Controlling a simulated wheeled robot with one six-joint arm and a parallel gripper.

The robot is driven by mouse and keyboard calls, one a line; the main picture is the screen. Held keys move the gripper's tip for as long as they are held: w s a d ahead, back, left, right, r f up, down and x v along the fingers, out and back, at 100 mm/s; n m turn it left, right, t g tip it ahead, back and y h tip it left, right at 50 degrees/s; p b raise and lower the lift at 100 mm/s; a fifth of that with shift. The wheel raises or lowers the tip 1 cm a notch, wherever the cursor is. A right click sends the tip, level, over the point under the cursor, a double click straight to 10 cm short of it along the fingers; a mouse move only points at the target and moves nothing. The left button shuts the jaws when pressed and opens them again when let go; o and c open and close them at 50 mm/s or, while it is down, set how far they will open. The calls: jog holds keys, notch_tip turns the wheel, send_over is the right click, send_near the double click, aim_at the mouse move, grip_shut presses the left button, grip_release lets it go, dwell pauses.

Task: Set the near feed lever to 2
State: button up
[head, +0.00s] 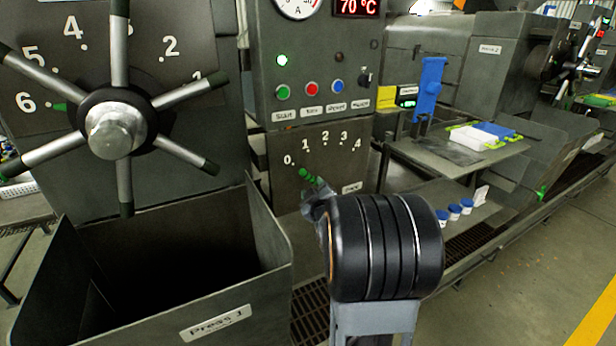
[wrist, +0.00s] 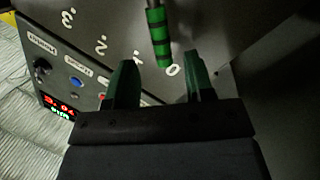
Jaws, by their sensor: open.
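The near feed lever (head: 304,174) has a green grip and sits on the grey panel under the button row, with a 0 to 4 scale above it. Its tip points up and left, at about 0. In the wrist view the lever (wrist: 158,36) has green and black bands, and its end is close to the 0 mark. The 2 mark (wrist: 101,47) is left of it there. My gripper (wrist: 160,78) is open, its two green fingers on either side of the lever's line, the lever's end just ahead of or between the fingertips. In the head view my wrist partly hides the gripper.
A large spoked handwheel (head: 115,130) with its own numbered dial and an open hopper (head: 150,260) labelled Press 1 stand left. A control box (head: 315,75) with buttons is above the lever. Right are a shelf with trays (head: 475,137) and blue-capped jars (head: 454,212).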

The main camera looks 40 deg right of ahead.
aim_at(310, 179)
jog(key=shift+p+x, duration=0.3)
jog(key=shift+x, duration=3.2)
jog(key=shift+a, duration=0.1)
grip_shut()
